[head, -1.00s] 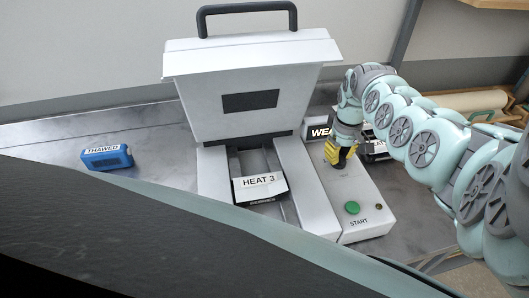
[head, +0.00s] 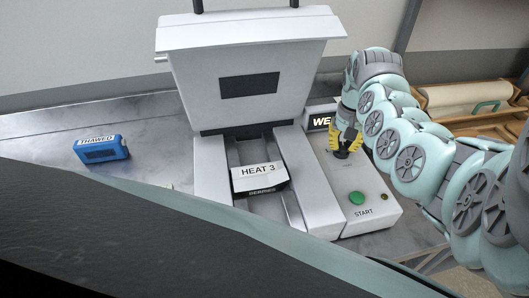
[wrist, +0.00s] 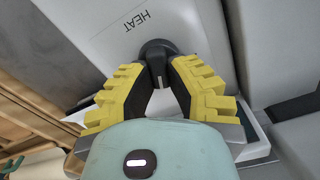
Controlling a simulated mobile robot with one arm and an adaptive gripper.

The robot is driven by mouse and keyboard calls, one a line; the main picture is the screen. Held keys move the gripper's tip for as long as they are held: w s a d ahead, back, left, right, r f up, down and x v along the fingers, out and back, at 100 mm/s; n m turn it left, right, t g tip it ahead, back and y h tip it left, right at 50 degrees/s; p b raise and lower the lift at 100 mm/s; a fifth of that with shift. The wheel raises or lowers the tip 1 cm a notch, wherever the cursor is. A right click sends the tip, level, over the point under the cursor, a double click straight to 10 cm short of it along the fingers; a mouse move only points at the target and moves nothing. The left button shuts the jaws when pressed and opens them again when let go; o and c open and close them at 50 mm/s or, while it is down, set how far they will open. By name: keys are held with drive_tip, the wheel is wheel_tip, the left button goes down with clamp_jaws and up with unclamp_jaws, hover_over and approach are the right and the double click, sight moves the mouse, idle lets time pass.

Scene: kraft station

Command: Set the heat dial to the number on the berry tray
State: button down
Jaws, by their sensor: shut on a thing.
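The berry tray (head: 262,189) sits in the machine's open slot in the head view. Its top label (head: 258,170) reads HEAT 3, and its front lettering looks like BERRIES. The black heat dial (head: 341,154) is on the white control panel, above the green START button (head: 357,198). My gripper (head: 344,145) points down at it with yellow fingers. In the wrist view my gripper (wrist: 160,80) is shut on the dial (wrist: 158,50), one finger on each side. A pale mark shows on the dial, and the word HEAT is printed beside it. No scale numbers are readable.
The white machine (head: 250,50) with a dark window stands behind the tray. A partly hidden sign (head: 320,122) shows WE at the panel's back. A blue THAWED box (head: 102,150) lies at left on the grey counter. Wooden trays (head: 470,100) are at right.

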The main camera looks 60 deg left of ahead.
sight(343, 144)
idle(0.4)
drive_tip(key=c, duration=0.9)
unclamp_jaws()
wheel_tip(343, 144, up, 7)
drive_tip(key=shift+f, duration=0.1)
drive_tip(key=shift+r, duration=2.6)
